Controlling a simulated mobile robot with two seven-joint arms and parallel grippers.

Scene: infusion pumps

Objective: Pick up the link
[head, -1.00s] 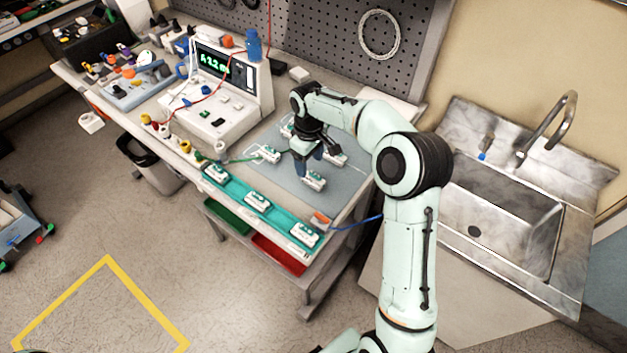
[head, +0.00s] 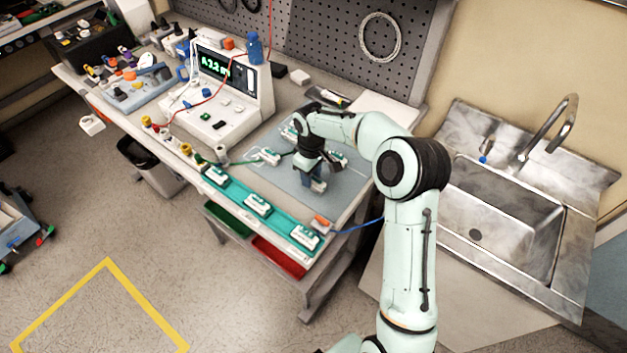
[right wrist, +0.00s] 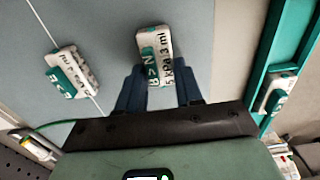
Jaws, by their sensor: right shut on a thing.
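The link appears to be a small white block with a green label side and printed text (right wrist: 155,58). In the right wrist view it lies between the two dark blue fingers of my right gripper (right wrist: 158,92). The gripper is shut on it. In the head view the right gripper (head: 314,180) points down over the grey-blue mat (head: 345,192), and the block (head: 319,187) shows partly at its fingertips, at or very near the mat. My left gripper is not in view.
A similar block (right wrist: 70,73) lies left of the held one in the right wrist view. A teal rail (head: 235,195) with several similar blocks runs along the bench's front edge. A pump tester with a green display (head: 215,62) stands left of the mat. A sink (head: 505,215) is to the right.

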